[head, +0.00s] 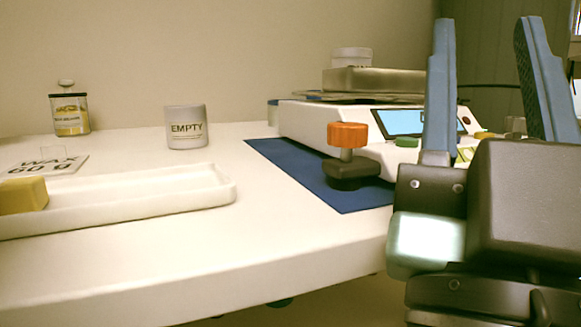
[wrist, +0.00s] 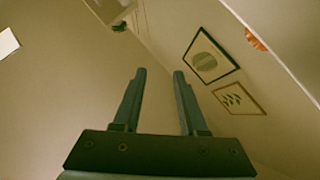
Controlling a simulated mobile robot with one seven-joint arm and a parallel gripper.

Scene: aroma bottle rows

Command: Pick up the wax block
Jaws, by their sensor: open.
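The wax block (head: 22,195) is a yellow block at the left edge of the head view, partly cut off by the frame. It sits in the left part of a long white tray (head: 150,200) on the white table. My gripper (head: 485,40) is at the right of the head view, fingers pointing up, well apart from the block. It is open with nothing between its blue-grey fingers, which also show in the wrist view (wrist: 160,75). The wrist view shows no wax block.
A card reading "WAX 60 g" (head: 45,164) lies behind the tray. A jar marked "EMPTY" (head: 186,128) and a lidded yellow jar (head: 70,115) stand further back. A scale (head: 310,120) and an orange-knobbed tool (head: 347,135) occupy a blue mat (head: 290,165). The table's front edge is clear.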

